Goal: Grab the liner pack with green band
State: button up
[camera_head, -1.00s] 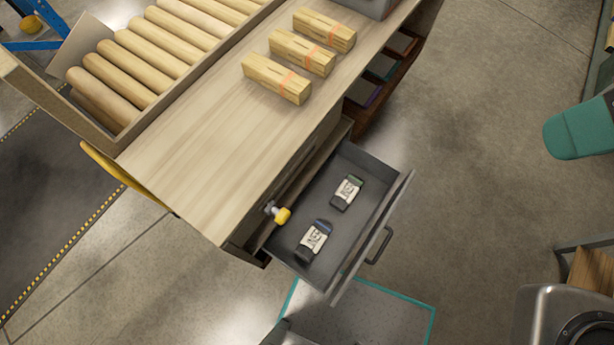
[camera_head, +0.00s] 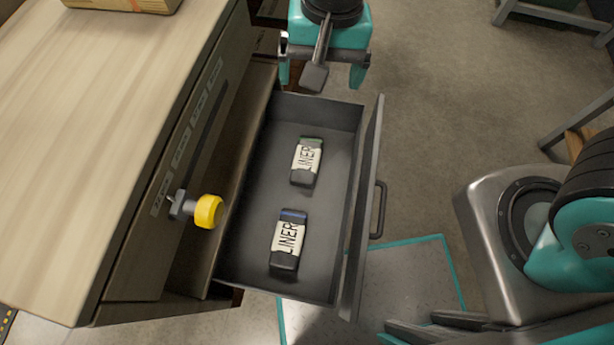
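The liner pack with the green band (camera_head: 306,163) lies flat in the far part of the open grey drawer (camera_head: 260,210). It is dark with a white label reading LINER, and its green band is at the far end. A second liner pack with a blue band (camera_head: 288,240) lies nearer in the same drawer, apart from the first. My gripper (camera_head: 321,80) is at the top of the view, near the drawer's far end. Its fingers are spread apart with no pack between them, and it is clear of both packs.
The wooden workbench (camera_head: 90,110) stands left of the drawer. A yellow knob (camera_head: 207,211) sticks out from its front beside the drawer. The drawer's front panel with its handle (camera_head: 378,210) is on the right. Open floor lies beyond it.

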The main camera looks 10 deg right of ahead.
jog(key=m+h+b, duration=0.1)
jog(key=m+b, duration=0.1)
jog(key=b, duration=0.3)
send_over(307, 158)
notch_tip(307, 158, down, 12)
jog(key=f+b, duration=0.1)
jog(key=f, duration=0.2)
jog(key=f+b, duration=0.2)
jog(key=f, duration=0.2)
jog(key=f+b, duration=0.2)
jog(key=f, duration=0.2)
jog(key=shift+s+a+f, duration=0.2)
jog(key=shift+a+f, duration=0.05)
jog(key=shift+a, duration=0.05)
jog(key=shift+w+d+f+b, duration=0.15)
jog(key=shift+f+b, duration=0.85)
jog(key=shift+f, duration=0.6)
jog(key=shift+d+f+b, duration=0.1)
jog(key=shift+f+b, duration=0.9)
jog(key=shift+f, duration=0.55)
jog(key=shift+r, duration=0.1)
jog(key=c, duration=1)
